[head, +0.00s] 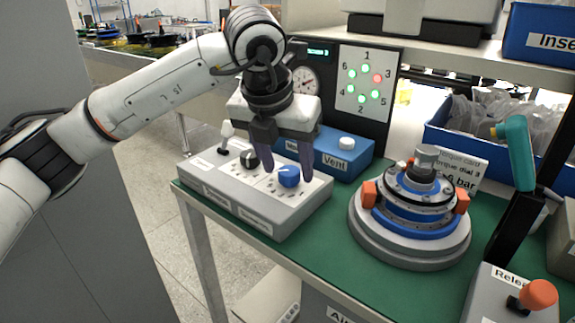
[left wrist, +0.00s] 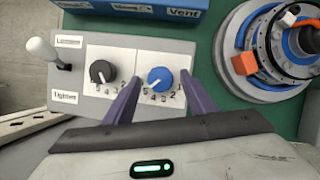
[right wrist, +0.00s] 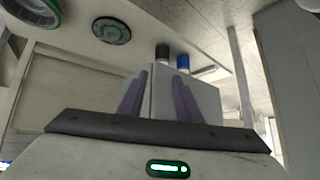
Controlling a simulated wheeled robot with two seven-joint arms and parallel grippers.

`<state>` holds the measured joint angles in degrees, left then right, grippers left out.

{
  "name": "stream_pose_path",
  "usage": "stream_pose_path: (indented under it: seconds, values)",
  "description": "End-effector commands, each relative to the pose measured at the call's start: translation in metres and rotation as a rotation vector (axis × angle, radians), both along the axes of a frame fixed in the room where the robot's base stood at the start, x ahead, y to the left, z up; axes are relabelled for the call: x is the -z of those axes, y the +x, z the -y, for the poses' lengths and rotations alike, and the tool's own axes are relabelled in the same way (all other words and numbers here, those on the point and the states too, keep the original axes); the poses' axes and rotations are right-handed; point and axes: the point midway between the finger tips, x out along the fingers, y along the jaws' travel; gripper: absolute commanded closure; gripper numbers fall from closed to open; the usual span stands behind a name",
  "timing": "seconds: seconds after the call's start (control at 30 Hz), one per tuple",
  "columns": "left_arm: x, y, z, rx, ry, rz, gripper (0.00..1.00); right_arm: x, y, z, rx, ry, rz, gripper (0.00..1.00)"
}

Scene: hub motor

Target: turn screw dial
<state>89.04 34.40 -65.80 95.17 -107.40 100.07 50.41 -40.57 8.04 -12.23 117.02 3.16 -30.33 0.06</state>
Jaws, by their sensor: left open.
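A grey control box (head: 250,205) on the green bench carries a blue dial (head: 288,177) and a black dial (head: 249,159), with a white-tipped lever at its left end. In the left wrist view, the blue dial (left wrist: 160,80) and black dial (left wrist: 101,73) have numbered scales; the blue pointer is towards the lower left. My left gripper (head: 288,170) is open, pointing down, with fingers on either side of the blue dial; contact is unclear. My right gripper (right wrist: 160,108) shows only in its wrist view, with fingers apart and no held thing visible.
A hub motor (head: 415,212) on a round base stands to the right. A card (head: 463,172) behind it reads "Torque dial 3" and "6 bar". A blue Vent box (head: 335,150), gauge and numbered light panel (head: 365,85) stand behind. A release lever (head: 537,294) is front right.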

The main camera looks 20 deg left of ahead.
Motion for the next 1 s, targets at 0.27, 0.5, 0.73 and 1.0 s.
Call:
stream_pose_path:
  seconds: [0.27, 0.5, 0.73, 1.0]
  values:
    - [0.005, 0.0023, 0.0005, 0.001, 0.0, 0.001, 0.49, -0.0031, 0.0042, 0.0001, 0.0, 0.0, 0.01, 0.69]
    - [0.0048, 0.0022, 0.0006, 0.0, -0.001, 0.001, 0.77, -0.0036, 0.0048, 0.0001, 0.0, 0.001, 0.012, 0.69]
    - [0.0047, 0.0021, 0.0006, -0.004, -0.001, 0.001, 0.9, -0.0035, 0.005, 0.0001, 0.0, 0.001, 0.013, 0.69]
    - [0.0056, 0.0019, 0.0021, -0.082, -0.001, 0.0, 0.9, 0.0008, 0.0051, 0.0, 0.0, 0.002, 0.014, 0.69]
